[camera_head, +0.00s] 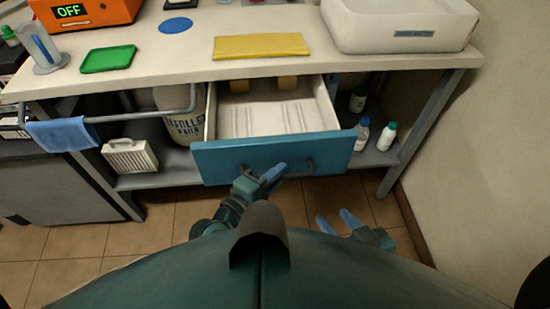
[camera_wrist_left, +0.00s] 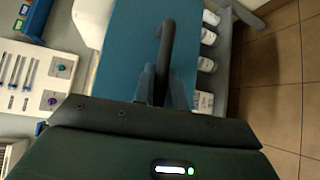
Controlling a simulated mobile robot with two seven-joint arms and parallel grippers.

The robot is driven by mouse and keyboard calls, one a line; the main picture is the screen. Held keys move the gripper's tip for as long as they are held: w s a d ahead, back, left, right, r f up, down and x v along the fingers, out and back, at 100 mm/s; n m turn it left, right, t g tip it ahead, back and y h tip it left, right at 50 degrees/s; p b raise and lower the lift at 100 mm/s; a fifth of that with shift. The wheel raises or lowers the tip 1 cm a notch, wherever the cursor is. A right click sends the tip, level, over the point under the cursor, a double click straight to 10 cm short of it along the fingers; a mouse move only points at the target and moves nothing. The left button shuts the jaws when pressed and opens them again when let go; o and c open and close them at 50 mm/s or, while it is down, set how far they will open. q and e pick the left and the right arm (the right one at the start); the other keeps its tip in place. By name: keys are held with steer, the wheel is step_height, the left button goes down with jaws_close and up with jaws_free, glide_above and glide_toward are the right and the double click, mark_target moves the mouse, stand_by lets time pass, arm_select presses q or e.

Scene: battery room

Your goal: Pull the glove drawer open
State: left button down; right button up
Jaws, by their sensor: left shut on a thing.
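The drawer (camera_head: 222,164) has a blue front and stands pulled out from under the bench, its pale ribbed inside showing. Two tan objects (camera_head: 239,86) show at its back. A dark bar handle (camera_head: 309,167) runs across the front; it also shows in the left wrist view (camera_wrist_left: 167,38). My left gripper (camera_head: 274,175) is shut on the handle, and its fingers sit on either side of the bar in the left wrist view (camera_wrist_left: 162,82). My right gripper (camera_head: 338,220) is open and empty, low and to the right, apart from the drawer.
The bench top (camera_head: 180,52) carries a yellow cloth (camera_head: 261,46), a green tray (camera_head: 108,59), a white basin (camera_head: 400,25) and an orange device (camera_head: 82,12). A blue cloth (camera_head: 63,134) hangs on a rail at left. Small bottles (camera_head: 387,136) stand on the lower shelf. A wall bounds the right.

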arm_select(q)
steer(key=shift+s+d, duration=0.1)
steer(key=shift+s, duration=1)
arm_select(e)
steer(key=shift+s+a+f, duration=0.15)
steer(key=shift+s, duration=0.25)
arm_select(q)
steer(key=c, duration=1.4)
jaws_free()
steer(key=shift+c, duration=0.2)
steer(key=v, duration=1.3)
